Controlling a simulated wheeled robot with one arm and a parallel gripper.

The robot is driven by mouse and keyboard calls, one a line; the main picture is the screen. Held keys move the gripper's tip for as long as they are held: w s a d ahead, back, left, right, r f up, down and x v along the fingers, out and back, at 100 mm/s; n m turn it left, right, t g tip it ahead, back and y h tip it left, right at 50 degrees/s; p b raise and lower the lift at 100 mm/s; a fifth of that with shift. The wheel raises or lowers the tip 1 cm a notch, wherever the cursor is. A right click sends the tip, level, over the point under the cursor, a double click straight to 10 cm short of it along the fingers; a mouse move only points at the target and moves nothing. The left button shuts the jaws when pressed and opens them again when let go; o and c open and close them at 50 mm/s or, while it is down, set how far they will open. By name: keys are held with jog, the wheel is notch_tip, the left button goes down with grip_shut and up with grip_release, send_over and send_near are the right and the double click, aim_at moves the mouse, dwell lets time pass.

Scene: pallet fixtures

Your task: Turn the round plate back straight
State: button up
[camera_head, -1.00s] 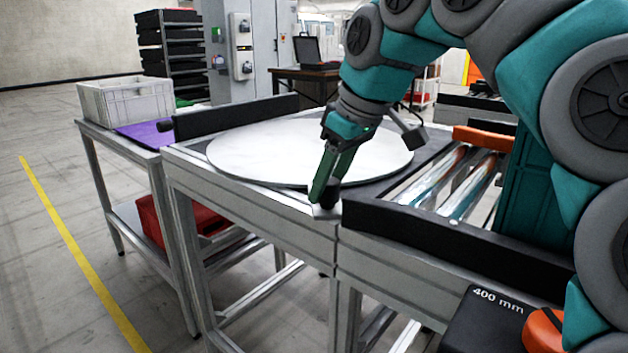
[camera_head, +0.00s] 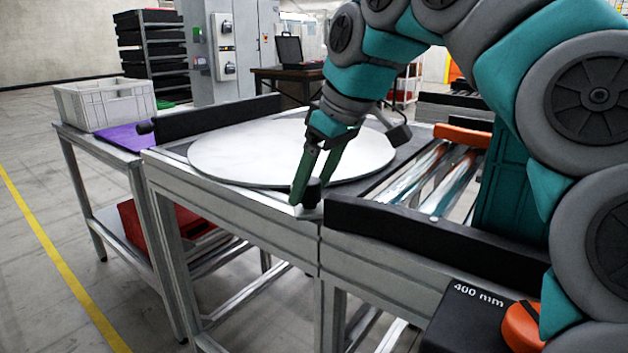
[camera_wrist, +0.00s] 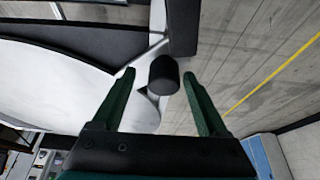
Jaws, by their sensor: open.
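The round plate (camera_head: 240,150) is a large pale disc lying flat on a metal-framed table. Part of it shows at the left in the wrist view (camera_wrist: 60,85). A short black knob (camera_wrist: 164,76) stands near the table's front corner, beside the plate's edge; in the head view its dark top (camera_head: 313,187) shows behind my fingers. My gripper (camera_head: 304,192) points down there, open. In the wrist view the knob appears between the two fingertips, with gaps on both sides. I cannot tell how deep the fingers reach around it.
A black rail (camera_head: 215,117) runs along the table's back left. A roller conveyor (camera_head: 425,180) with a black front rail (camera_head: 420,235) adjoins on the right. A side table at the left carries a grey crate (camera_head: 105,103) and a purple mat (camera_head: 125,137). Open floor lies at the left.

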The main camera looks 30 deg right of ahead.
aim_at(384, 206)
jog(key=shift+v, duration=0.9)
jog(key=s+d, duration=0.1)
jog(key=s, duration=0.2)
jog(key=s+d, duration=0.1)
jog(key=s, duration=0.3)
jog(key=s+d+r+p, duration=0.1)
jog(key=s+d, duration=0.1)
jog(key=s, duration=0.1)
jog(key=shift+s+d+r, duration=0.1)
jog(key=shift+s, duration=0.1)
jog(key=shift+s+d, duration=0.25)
jog(key=shift+s, duration=0.35)
